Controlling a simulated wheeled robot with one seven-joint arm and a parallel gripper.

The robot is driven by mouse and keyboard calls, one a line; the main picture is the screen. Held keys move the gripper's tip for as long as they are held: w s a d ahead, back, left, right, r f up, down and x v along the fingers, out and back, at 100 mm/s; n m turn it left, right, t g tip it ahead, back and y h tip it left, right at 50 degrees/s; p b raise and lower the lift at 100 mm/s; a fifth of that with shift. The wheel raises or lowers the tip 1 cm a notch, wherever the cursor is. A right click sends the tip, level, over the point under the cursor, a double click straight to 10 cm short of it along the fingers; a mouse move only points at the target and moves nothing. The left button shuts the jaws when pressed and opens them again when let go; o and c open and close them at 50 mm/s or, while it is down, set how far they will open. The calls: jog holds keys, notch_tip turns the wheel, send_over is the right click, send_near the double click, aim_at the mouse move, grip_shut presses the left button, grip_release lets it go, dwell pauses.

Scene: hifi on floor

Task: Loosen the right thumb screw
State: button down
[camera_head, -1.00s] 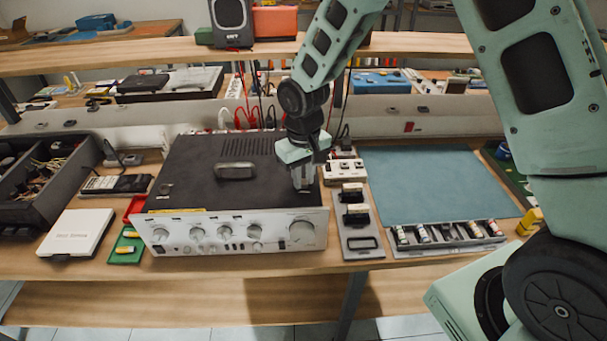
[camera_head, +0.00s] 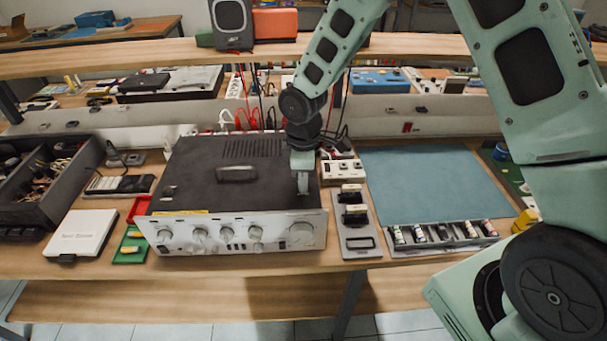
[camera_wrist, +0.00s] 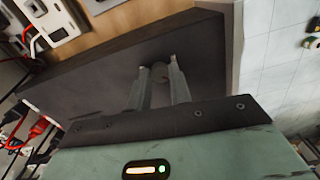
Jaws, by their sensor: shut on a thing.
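A silver-fronted amplifier-like unit (camera_head: 265,205) with a dark top cover stands on the bench. My gripper (camera_head: 303,191) points down at the front right corner of that cover. In the wrist view, the small, dark round right thumb screw (camera_wrist: 159,72) sits between the tips of my two fingers (camera_wrist: 158,68), which are shut on it. In the head view the fingers hide this screw. A small left thumb screw (camera_head: 169,191) shows at the left side of the cover. A dark handle (camera_head: 236,173) lies on the cover.
Right of the unit are a grey tray with dark blocks (camera_head: 372,243), a white power strip (camera_head: 341,168) and a blue mat (camera_head: 440,180). Cables hang behind the unit.

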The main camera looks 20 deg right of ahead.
jog(key=n+p, duration=0.1)
jog(key=n, duration=0.3)
jog(key=shift+r+p, duration=0.1)
jog(key=shift+p, duration=0.2)
jog(key=shift+n+p, duration=0.6)
jog(key=shift+n, duration=1.2)
jog(key=c, duration=1.3)
grip_release()
notch_tip(320, 180, up, 17)
jog(key=shift+r+b, duration=0.15)
jog(key=shift+b, duration=0.85)
